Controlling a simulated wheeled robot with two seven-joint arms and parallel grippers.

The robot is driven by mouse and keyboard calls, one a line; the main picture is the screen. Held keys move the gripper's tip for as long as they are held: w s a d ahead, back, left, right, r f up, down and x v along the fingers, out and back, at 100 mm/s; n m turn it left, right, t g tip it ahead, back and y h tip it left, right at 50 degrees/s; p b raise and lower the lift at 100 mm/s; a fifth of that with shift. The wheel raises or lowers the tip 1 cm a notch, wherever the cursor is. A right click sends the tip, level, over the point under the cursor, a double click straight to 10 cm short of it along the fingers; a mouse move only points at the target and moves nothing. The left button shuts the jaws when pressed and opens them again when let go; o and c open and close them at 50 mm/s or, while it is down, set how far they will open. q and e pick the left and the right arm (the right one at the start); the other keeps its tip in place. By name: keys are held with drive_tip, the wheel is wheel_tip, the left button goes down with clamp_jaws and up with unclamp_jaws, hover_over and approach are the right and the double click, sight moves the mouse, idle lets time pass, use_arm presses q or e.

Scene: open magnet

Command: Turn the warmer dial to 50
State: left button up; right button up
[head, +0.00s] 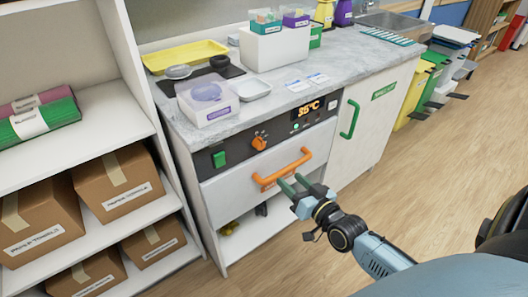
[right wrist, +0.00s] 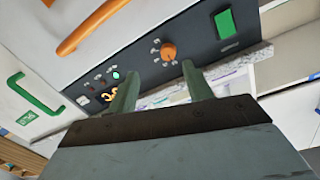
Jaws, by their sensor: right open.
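The orange warmer dial (head: 259,142) sits on the dark control panel (head: 230,153) of the white warmer under the counter. It also shows in the right wrist view (right wrist: 169,52), where the picture is upside down. The lit display (head: 306,108) reads 35°C. My right gripper (head: 294,183) is open and empty. In the head view it is below and right of the dial, near the orange drawer handle (head: 282,170). In the right wrist view the dial appears beyond the gap between the green fingers (right wrist: 160,71), apart from them. My left gripper is not in view.
A green square switch (head: 219,159) is left of the dial. A green door handle (head: 349,119) is to the right. A clear box (head: 207,101) and a white organizer (head: 273,47) stand on the counter. Shelves with cardboard boxes (head: 117,183) flank the left; open floor lies to the right.

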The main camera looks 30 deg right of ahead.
drive_tip(key=r, duration=0.2)
drive_tip(key=b, duration=0.3)
approach(262, 147)
drive_tip(key=shift+t, duration=0.3)
drive_tip(key=w, duration=0.7)
drive_tip(key=shift+a+f, duration=0.15)
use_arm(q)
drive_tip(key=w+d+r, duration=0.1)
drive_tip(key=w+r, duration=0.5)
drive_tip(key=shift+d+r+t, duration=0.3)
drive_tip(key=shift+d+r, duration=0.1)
use_arm(e)
drive_tip(key=shift+w, duration=0.85)
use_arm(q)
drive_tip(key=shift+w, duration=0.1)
use_arm(e)
drive_tip(key=c, duration=1)
